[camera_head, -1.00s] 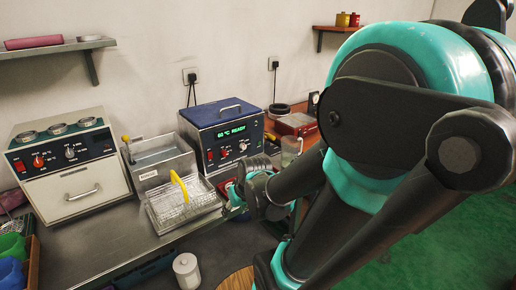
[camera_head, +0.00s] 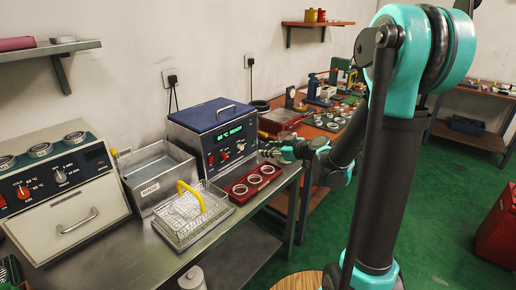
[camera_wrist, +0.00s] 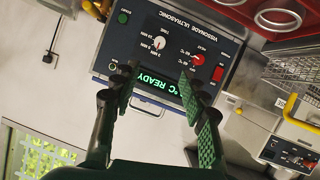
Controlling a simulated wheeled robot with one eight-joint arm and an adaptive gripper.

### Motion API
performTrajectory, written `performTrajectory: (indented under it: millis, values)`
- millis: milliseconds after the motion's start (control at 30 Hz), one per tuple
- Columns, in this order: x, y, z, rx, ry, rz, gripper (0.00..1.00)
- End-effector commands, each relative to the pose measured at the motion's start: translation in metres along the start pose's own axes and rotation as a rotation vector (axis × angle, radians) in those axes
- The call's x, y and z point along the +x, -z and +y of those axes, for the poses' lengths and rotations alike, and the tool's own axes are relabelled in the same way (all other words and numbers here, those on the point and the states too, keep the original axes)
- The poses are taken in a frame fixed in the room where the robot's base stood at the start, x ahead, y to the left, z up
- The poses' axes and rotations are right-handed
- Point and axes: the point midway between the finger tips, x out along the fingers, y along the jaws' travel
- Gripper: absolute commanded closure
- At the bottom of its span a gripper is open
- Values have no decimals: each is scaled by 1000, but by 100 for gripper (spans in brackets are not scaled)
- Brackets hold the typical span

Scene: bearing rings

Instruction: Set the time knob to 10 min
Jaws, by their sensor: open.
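The blue ultrasonic unit (camera_head: 204,114) stands on the bench with its green READY display lit. Its pale time knob (camera_head: 240,146) is on the front panel. In the wrist view the panel appears upside down, with the time knob (camera_wrist: 160,43) beside minute labels and a red heat knob (camera_wrist: 197,60) to its right. I cannot read its pointer setting surely. My gripper (camera_wrist: 160,76) is open and empty, its fingertips over the panel near the display, apart from the knob in the picture. In the head view my gripper (camera_head: 268,151) is just right of the panel.
A red tray (camera_head: 240,201) with white rings lies in front of the unit. A wire basket (camera_head: 176,232) with a yellow handle and a metal bath (camera_head: 137,193) stand left of it. A cream oven (camera_head: 62,214) with its own knobs is further left.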

Motion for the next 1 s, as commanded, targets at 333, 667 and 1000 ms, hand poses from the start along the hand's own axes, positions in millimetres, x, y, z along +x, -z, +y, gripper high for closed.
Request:
performTrajectory:
  millis: [333, 667, 1000]
  values:
    - [44, 0, 0, -2, 3, 1, 56]
    - [104, 0, 0, -1, 2, 1, 56]
    - [158, 0, 0, -1, 1, 0, 56]
